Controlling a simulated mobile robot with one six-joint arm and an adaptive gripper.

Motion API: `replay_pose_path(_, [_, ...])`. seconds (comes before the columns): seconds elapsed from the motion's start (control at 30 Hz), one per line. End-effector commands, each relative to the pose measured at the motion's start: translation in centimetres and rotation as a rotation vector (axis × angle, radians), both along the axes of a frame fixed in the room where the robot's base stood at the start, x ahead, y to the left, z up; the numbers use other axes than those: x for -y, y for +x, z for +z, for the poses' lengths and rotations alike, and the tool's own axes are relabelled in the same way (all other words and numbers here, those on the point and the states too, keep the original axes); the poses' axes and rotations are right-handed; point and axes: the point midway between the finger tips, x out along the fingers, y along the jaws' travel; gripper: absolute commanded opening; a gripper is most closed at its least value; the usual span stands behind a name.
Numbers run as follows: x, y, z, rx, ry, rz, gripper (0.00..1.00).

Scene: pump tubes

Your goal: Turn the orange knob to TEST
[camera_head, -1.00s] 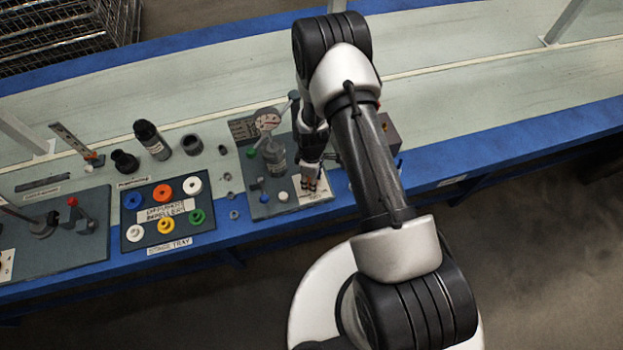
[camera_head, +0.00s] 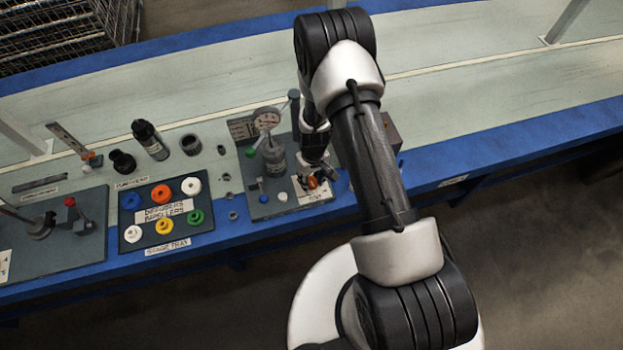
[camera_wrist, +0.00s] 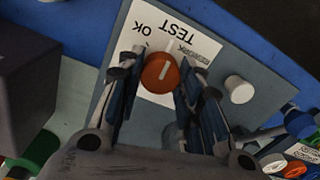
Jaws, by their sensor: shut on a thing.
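The orange knob (camera_wrist: 160,74) sits on a white label plate (camera_wrist: 148,38) in the wrist view, with its light pointer line running up and slightly right, roughly toward the word TEST (camera_wrist: 172,28). OK is to the left of TEST and REWORK to the right, all upside down. My gripper (camera_wrist: 161,82) is shut on the knob, one finger on each side. In the head view the knob (camera_head: 313,183) shows as a small orange spot at the tip of my gripper (camera_head: 311,178), partly hidden by it.
The knob's grey panel (camera_head: 270,208) also carries a pressure gauge (camera_head: 266,118) and a white button (camera_wrist: 239,89), close right of my fingers in the wrist view. A dark box (camera_wrist: 25,80) stands at left there. A tray of coloured rings (camera_head: 123,240) lies left of the panel.

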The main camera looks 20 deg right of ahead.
Motion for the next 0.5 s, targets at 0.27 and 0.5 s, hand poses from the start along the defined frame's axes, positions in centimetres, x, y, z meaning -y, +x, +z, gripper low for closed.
replay_pose_path(0.27, [0.01,0.06,0.05,0.001,0.000,-0.070,0.10])
replay_pose_path(0.5, [0.01,0.06,0.05,0.002,0.000,-0.080,0.10])
